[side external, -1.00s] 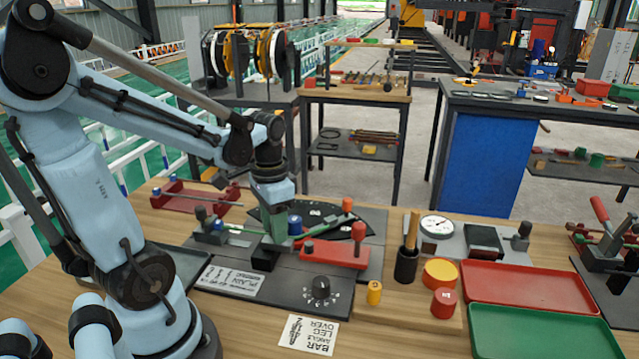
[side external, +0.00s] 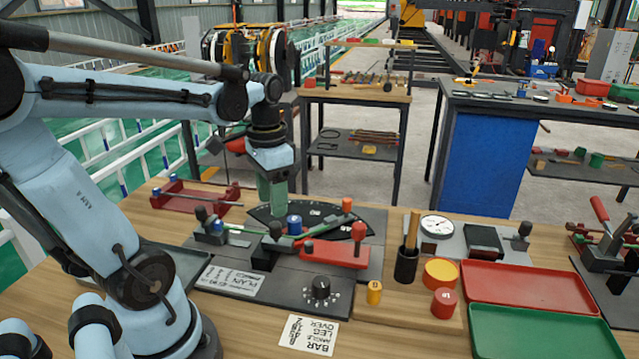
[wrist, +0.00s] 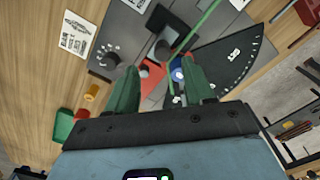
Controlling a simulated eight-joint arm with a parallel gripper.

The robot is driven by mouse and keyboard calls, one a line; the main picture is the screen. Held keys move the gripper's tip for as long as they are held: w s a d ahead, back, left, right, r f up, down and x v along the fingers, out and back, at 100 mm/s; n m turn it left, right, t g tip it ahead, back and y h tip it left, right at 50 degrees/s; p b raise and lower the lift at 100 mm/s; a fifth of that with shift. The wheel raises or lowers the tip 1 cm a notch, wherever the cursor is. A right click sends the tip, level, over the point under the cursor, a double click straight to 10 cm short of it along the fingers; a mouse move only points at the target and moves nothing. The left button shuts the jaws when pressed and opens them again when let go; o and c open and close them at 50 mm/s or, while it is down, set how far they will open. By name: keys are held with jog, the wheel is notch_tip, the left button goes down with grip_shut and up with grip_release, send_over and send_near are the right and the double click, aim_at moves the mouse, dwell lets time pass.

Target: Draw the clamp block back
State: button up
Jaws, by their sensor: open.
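A dark block with a black knob (side external: 275,231), which looks like the clamp block, stands on the bending plate (side external: 250,284) beside a green bar (side external: 290,241). The knob and block also show in the wrist view (wrist: 160,48), with the bar (wrist: 205,25) running past them. A blue pin (side external: 294,224) stands by the bar, and a red arm with a red knob (side external: 335,255) lies to its right. My gripper (side external: 274,214) is above the plate, apart from the block.
A black angle scale (side external: 325,216) lies behind. A dial knob (side external: 321,289) is in front. Cups, a gauge (side external: 437,226) and red and green trays (side external: 540,335) fill the right.

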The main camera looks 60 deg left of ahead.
aim_at(274, 225)
jog(key=shift+r, duration=2.8)
jog(key=w+d+f+t, duration=0.2)
jog(key=d+f+t, duration=0.1)
jog(key=d, duration=0.3)
jog(key=w+d+f+t, duration=0.2)
jog(key=d+f+t, duration=0.1)
jog(key=d, duration=0.3)
jog(key=shift+w+f+t, duration=0.3)
jog(key=shift+t, duration=0.3)
